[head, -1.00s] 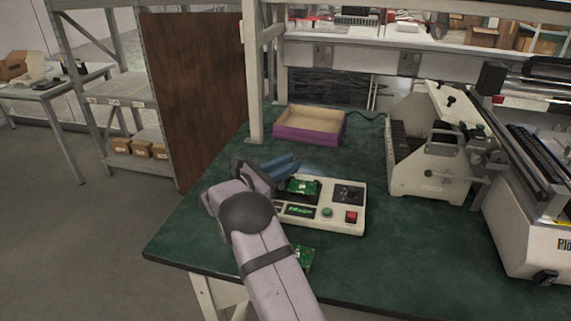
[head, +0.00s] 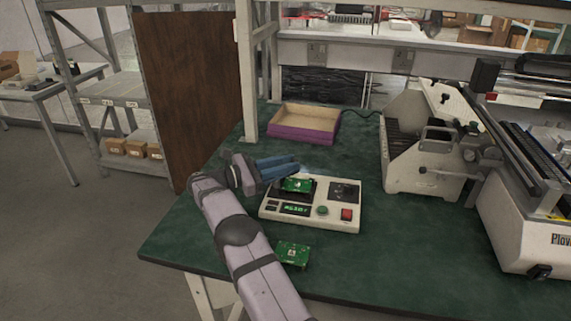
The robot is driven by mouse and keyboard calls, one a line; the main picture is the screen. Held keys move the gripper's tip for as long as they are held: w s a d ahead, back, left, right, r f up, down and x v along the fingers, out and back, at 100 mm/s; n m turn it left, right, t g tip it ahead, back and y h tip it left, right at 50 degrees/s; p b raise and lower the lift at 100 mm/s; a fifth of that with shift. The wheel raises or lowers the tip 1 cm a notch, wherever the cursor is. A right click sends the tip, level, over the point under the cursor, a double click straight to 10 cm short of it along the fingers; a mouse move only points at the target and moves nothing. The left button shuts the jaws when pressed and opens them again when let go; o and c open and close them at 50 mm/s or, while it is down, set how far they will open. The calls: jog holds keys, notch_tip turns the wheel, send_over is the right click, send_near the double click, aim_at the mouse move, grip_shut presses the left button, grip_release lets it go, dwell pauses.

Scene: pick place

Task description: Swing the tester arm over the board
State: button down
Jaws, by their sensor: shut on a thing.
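The tester (head: 335,222) is a cream box on the green bench, with a small lit display, a green button and a red switch. A green board (head: 297,185) sits at its back left. My gripper (head: 298,166), with blue fingers, is just above and behind this board at the tester's back left edge. It is shut on a small part there, taken as the tester arm, which the fingers mostly hide; its exact pose cannot be told. A second green board (head: 293,254) lies on the bench in front of the tester.
A purple-sided open tray (head: 304,137) stands behind the tester. A cream machine (head: 428,178) and a larger one (head: 530,240) stand to the right. A shelf post (head: 246,75) rises at the back left. The bench (head: 400,245) is clear right of the tester.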

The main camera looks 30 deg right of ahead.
jog(key=shift+s+m+g, duration=0.1)
jog(key=shift+m+g, duration=0.3)
jog(key=shift+g, duration=0.2)
dwell(0.4)
jog(key=c, duration=1.6)
grip_release()
notch_tip(320, 180, up, 10)
jog(key=shift+r+p, duration=0.1)
jog(key=shift+p, duration=1.15)
